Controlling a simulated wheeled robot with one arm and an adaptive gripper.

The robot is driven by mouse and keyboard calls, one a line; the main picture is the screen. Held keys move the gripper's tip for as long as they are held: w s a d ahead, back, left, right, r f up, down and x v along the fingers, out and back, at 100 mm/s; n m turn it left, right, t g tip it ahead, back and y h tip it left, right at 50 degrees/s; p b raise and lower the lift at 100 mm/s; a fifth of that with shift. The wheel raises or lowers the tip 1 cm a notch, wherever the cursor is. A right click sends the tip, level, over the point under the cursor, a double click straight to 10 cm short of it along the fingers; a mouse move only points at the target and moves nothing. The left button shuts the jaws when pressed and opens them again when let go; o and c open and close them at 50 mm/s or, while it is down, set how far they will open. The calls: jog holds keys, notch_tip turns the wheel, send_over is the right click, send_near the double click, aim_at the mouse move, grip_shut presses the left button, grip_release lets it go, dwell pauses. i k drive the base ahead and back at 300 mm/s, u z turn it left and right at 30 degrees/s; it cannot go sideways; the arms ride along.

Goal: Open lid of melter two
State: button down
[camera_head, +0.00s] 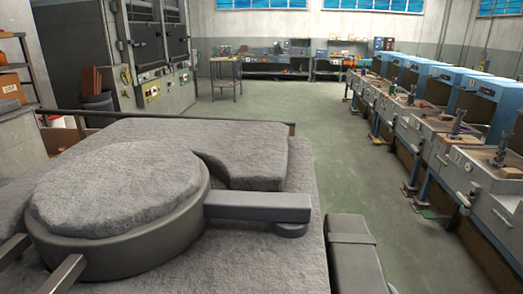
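A large melter (305,240) with a rough grey top fills the lower left, close to me. Its round lid (115,190) has a rough grey stone-like face inside a dark metal band (125,255). The lid lies flat and no opening shows beneath it. A flat metal bar (257,206) runs from the band to the right and ends over a small round pivot (290,230). Two more bars reach the band at the lower left. No number is readable, so I cannot tell which melter this is. My gripper is not in view.
A raised curved slab (250,155) borders the lid behind. A dark grey block (352,255) stands at the melter's right side. A row of blue-hooded workbenches (450,140) lines the right. Tall cabinets (150,60) stand at the back left. The green floor (350,165) between is clear.

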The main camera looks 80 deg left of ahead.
aim_at(113, 211)
jog(key=i, duration=1.9)
jog(key=u, duration=2.6)
jog(key=i, duration=2.05)
jog(key=u, duration=3.65)
